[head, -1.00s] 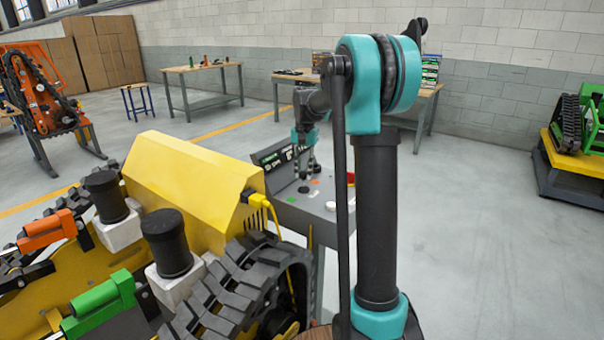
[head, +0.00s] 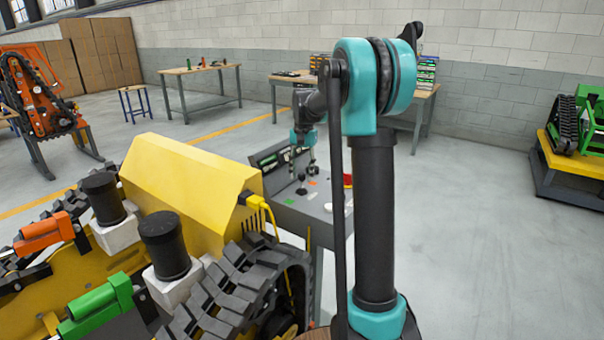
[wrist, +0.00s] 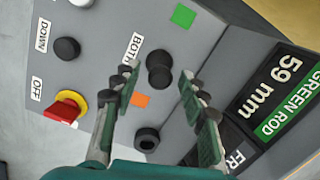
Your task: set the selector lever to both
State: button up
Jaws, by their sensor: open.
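The selector lever (wrist: 159,69) shows in the wrist view as a black knob on the grey panel, beside the partly hidden BOTH label (wrist: 132,47). A green square (wrist: 183,16) lies above it and an orange square (wrist: 140,100) below it. My gripper (wrist: 157,80) is open, with one finger on either side of the lever; I cannot tell whether either finger touches it. The left finger covers part of the BOTH label. In the head view my gripper (head: 303,162) is over the control console (head: 325,212), and the lever (head: 301,190) shows small and dark below it.
A red switch on a yellow base (wrist: 68,107) and a black DOWN button (wrist: 67,50) sit left on the panel. A display (wrist: 282,85) reads GREEN ROD 59 mm. The yellow tracked carrier (head: 190,190) stands left of the console. Open floor lies right.

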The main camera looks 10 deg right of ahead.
notch_tip(320, 180, up, 12)
jog(key=w, duration=0.1)
jog(key=shift+d, duration=0.35)
jog(key=shift+f, duration=0.1)
